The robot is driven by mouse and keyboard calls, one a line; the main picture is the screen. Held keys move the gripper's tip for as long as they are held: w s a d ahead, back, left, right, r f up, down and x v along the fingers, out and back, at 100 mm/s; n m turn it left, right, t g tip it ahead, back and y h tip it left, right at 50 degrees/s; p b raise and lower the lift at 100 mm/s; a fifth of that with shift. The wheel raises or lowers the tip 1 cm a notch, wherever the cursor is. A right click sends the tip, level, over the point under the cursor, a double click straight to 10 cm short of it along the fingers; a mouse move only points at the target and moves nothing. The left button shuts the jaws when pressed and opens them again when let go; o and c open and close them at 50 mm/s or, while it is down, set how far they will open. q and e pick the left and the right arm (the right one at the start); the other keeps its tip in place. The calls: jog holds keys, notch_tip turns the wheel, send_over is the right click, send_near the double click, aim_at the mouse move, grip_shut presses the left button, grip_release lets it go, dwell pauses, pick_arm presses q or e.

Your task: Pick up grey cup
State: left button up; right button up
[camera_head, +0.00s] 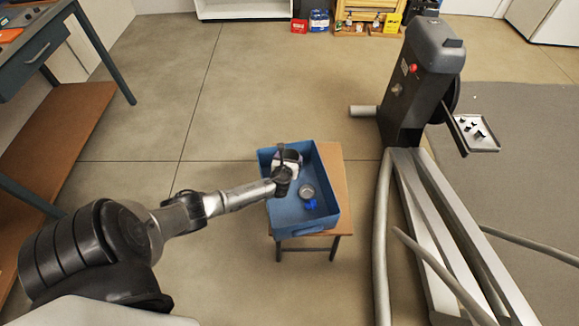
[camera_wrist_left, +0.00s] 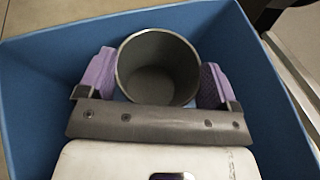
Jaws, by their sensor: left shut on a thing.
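The grey cup (camera_wrist_left: 158,72) shows in the left wrist view with its open round mouth facing the camera, between the two purple finger pads of my left gripper (camera_wrist_left: 157,80). The gripper is shut on the cup, one pad on each side. In the head view my left gripper (camera_head: 287,163) is over the far left part of the blue bin (camera_head: 327,165), and it mostly hides the cup. How far the cup is from the bin floor cannot be told. My right gripper is in neither view.
The bin stands on a small wooden table (camera_head: 341,176). A round grey item (camera_head: 306,192) and a blue item (camera_head: 311,205) lie in the bin. A workbench (camera_head: 45,50) is at the left.

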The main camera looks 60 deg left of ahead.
pick_arm(q)
jog(key=shift+c, duration=0.8)
